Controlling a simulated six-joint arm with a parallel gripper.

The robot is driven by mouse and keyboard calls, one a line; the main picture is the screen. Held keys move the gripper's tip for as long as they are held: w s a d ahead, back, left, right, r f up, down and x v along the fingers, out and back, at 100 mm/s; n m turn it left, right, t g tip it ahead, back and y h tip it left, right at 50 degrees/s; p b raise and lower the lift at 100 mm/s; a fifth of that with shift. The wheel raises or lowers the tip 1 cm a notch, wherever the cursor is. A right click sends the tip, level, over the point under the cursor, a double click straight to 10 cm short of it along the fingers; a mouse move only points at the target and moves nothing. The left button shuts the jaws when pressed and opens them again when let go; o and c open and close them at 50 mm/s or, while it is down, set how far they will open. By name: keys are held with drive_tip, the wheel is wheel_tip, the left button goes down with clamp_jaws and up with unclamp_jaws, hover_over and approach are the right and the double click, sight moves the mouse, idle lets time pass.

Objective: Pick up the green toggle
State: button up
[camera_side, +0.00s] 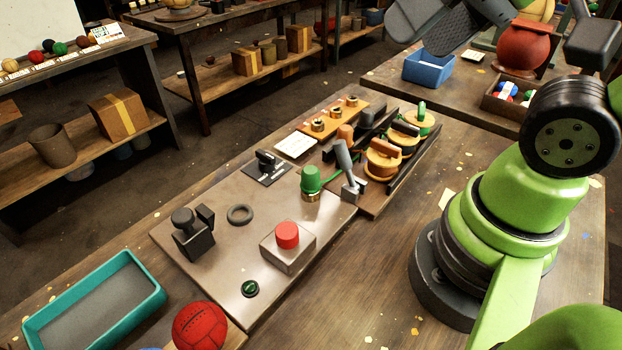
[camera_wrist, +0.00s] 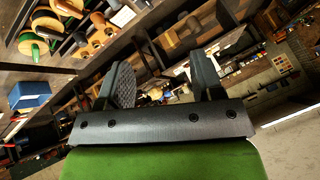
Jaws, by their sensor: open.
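A metal panel (camera_side: 215,262) on the bench carries several controls. A green knob (camera_side: 311,180) stands on a brass base near its far right end. A small round green switch (camera_side: 250,288) in a dark ring sits at its near edge. I cannot tell for certain which of these is the green toggle. My gripper (camera_wrist: 160,74) shows in the wrist view with its two dark fingers apart and nothing between them. In the side view, dark gripper parts (camera_side: 440,28) are cut off by the top edge, well away from the panel.
Around the knobs are a red button (camera_side: 287,235) on a box, a grey lever (camera_side: 347,165), a black joystick (camera_side: 191,232) and a black ring (camera_side: 240,214). Wire spools (camera_side: 382,160) stand behind. A teal tray (camera_side: 150,272) and red ball (camera_side: 199,326) lie at the near left.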

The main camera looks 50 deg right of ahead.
drive_tip(key=n+g+h, duration=0.2)
drive_tip(key=n+g, duration=0.2)
drive_tip(key=n, duration=1)
approach(310, 170)
drive_tip(key=w+n+g, duration=0.1)
drive_tip(key=n, duration=0.2)
drive_tip(key=n+g+h, duration=0.1)
drive_tip(key=n, duration=0.2)
drive_tip(key=w+a+f+n, duration=0.1)
drive_tip(key=n, duration=0.2)
drive_tip(key=shift+w+n+g, duration=0.35)
drive_tip(key=shift+n+g, duration=0.05)
drive_tip(key=f, duration=0.4)
drive_tip(key=shift+d+f, duration=0.15)
drive_tip(key=shift+d, duration=0.05)
drive_tip(key=shift+d+f, duration=0.2)
drive_tip(key=shift+f, duration=1.3)
drive_tip(key=shift+d+f, duration=0.15)
drive_tip(key=shift+f, duration=1.35)
drive_tip(key=c, duration=0.9)
